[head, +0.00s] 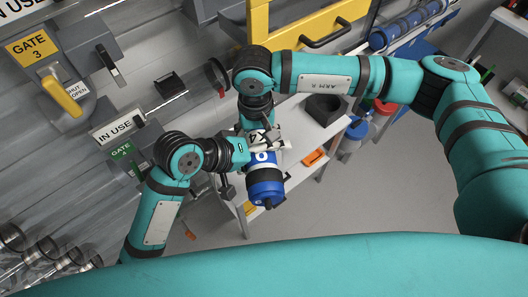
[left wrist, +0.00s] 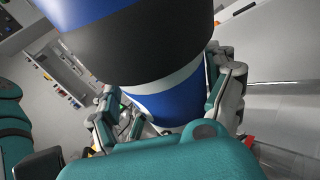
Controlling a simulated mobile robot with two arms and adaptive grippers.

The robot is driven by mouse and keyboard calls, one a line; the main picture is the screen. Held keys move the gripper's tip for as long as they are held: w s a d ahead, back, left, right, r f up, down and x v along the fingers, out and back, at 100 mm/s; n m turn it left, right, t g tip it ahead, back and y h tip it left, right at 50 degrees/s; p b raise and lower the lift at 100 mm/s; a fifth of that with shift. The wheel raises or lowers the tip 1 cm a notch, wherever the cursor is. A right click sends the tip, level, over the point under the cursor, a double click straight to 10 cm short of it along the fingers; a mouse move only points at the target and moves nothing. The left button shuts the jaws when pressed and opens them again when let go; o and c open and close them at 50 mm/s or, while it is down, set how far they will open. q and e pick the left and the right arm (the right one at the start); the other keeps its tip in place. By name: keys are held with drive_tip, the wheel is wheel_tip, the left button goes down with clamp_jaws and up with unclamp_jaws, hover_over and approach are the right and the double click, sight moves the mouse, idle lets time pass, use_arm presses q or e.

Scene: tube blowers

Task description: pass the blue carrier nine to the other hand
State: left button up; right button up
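The blue carrier (head: 265,181) hangs tilted in mid-air in front of the white table, with a white label band and dark end bands. My left gripper (head: 268,147) reaches it from the left. In the left wrist view the carrier (left wrist: 165,102) fills the top and middle, and the left gripper's fingers (left wrist: 170,98) lie against both its sides, shut on it. My right gripper (head: 258,122) comes down from above to the carrier's upper end. Its fingertips are mostly hidden behind the left gripper and the carrier, so I cannot tell whether they grip.
A white table (head: 300,135) stands behind and below, with a dark open box (head: 323,108) and an orange item (head: 314,157) on its shelf. Several blue carriers (head: 405,25) lie in a rack at upper right. Gate panels (head: 65,85) and clear tubes line the left wall.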

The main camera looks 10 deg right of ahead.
use_arm(q)
drive_tip(key=shift+d+r, duration=0.2)
drive_tip(key=shift+r, duration=0.05)
drive_tip(key=c, duration=1.3)
use_arm(e)
drive_tip(key=shift+a, duration=0.15)
drive_tip(key=o, duration=1.6)
drive_tip(key=shift+c, duration=0.2)
use_arm(q)
drive_tip(key=shift+a+f, duration=0.1)
